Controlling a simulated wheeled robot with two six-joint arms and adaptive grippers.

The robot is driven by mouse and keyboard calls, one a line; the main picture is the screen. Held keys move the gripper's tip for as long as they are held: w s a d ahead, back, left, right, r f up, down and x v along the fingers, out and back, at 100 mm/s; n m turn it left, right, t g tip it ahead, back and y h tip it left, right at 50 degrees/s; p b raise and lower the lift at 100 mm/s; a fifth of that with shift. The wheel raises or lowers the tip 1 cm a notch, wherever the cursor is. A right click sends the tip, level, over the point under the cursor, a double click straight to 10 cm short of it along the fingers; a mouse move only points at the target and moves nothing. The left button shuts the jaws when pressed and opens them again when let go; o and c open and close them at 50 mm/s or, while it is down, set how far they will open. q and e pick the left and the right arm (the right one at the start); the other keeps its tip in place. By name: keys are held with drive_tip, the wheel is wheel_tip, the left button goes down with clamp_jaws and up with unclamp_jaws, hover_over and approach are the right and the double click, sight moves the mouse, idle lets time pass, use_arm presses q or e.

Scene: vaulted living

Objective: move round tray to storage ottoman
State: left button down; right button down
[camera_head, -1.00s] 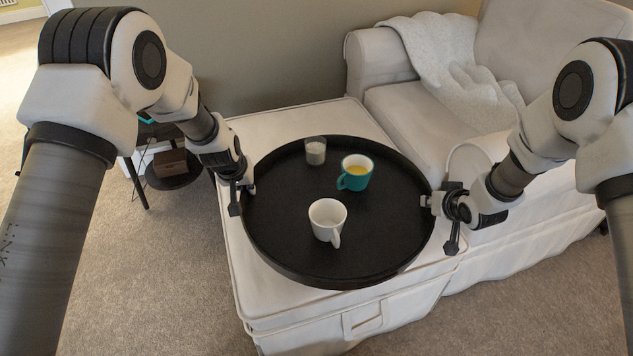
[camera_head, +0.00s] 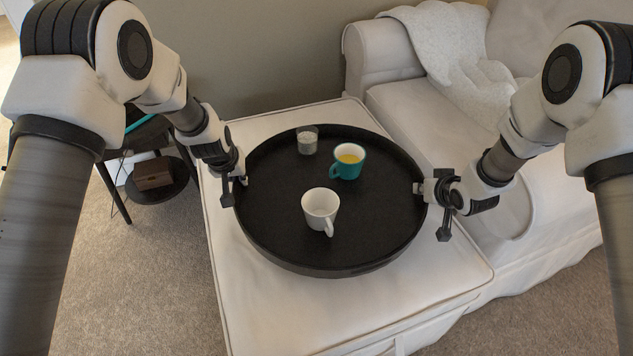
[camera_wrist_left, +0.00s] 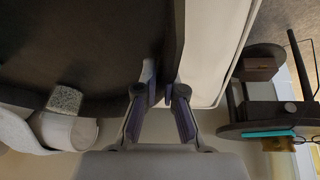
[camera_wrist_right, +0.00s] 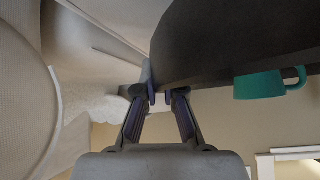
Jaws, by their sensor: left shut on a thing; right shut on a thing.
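The round black tray (camera_head: 270,225) is held level over the white storage ottoman (camera_head: 235,300); I cannot tell whether its underside touches the top. On it stand a white mug (camera_head: 319,208), a teal mug (camera_head: 346,166) with yellow liquid, and a small glass (camera_head: 307,141) with pale contents, all upright. My left gripper (camera_head: 232,184) is shut on the tray's left rim, also seen in the left wrist view (camera_wrist_left: 162,98). My right gripper (camera_head: 428,190) is shut on the right rim, also seen in the right wrist view (camera_wrist_right: 163,98).
A cream sofa (camera_head: 400,105) with a grey throw (camera_head: 455,65) stands right of and behind the ottoman. A dark side table (camera_head: 165,187) holding a brown box (camera_head: 153,173) stands at the left. Ottoman surface is bare in front of the tray.

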sight(243, 192)
use_arm(q)
drive_tip(key=shift+d, duration=0.1)
use_arm(e)
drive_tip(key=shift+a, duration=0.2)
